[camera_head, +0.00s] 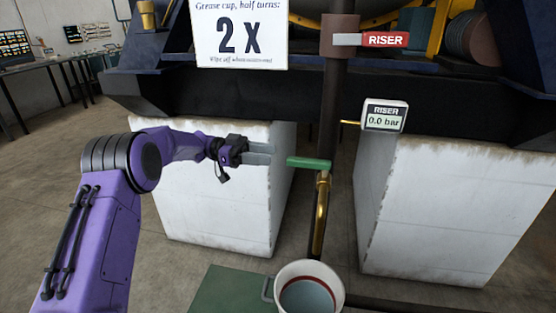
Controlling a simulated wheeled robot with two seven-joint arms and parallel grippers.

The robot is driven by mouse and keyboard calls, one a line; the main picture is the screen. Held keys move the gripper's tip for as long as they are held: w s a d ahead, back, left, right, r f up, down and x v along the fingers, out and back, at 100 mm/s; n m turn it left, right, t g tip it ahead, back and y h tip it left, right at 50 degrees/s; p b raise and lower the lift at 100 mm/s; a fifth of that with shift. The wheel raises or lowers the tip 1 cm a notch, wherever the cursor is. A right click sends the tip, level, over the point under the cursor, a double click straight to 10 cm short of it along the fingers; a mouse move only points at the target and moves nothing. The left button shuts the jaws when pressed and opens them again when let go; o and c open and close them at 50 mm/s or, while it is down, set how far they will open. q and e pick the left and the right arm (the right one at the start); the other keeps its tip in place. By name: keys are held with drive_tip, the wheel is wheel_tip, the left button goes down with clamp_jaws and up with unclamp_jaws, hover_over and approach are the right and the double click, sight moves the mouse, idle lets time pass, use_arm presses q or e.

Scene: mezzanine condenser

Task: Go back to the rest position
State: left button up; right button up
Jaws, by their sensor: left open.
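My left arm comes in from the left, and my left gripper (268,154) points right, level with a green valve handle (309,163). The gripper is open, with its grey fingertips a little short of the handle's left end. Nothing shows between the fingers. The green handle lies crosswise on a brass drain fitting (321,208) at the dark vertical riser pipe (331,115). My right gripper is not in view.
A bucket (281,279) with a red inner line stands below the brass spout. White blocks (212,205) and (430,212) flank the pipe. A sign (239,37) reads 2 X. Open floor lies left.

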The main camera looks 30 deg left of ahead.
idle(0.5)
use_arm(q)
drive_tip(key=w+f+n+t+y, duration=0.5)
drive_tip(key=n+t, duration=0.3)
drive_tip(key=t, duration=0.3)
wheel_tip(320, 180, down, 14)
drive_tip(key=s+d+n+t+y, duration=0.1)
drive_tip(key=s+n+t+y, duration=0.15)
drive_tip(key=n+y, duration=0.6)
drive_tip(key=s+f+n+g+y, duration=0.45)
drive_tip(key=s+f, duration=0.45)
drive_tip(key=f, duration=0.3)
drive_tip(key=s+d+f+g+y, duration=0.1)
drive_tip(key=s+f+g, duration=0.2)
drive_tip(key=s, duration=0.8)
drive_tip(key=s+d+f+g+y, duration=0.1)
drive_tip(key=s+f+g, duration=0.3)
drive_tip(key=s, duration=0.7)
drive_tip(key=s+d+f+g, duration=0.1)
drive_tip(key=s+f+g, duration=0.2)
drive_tip(key=s, duration=0.8)
drive_tip(key=shift+f+n+y, duration=0.4)
drive_tip(key=shift+f, duration=0.4)
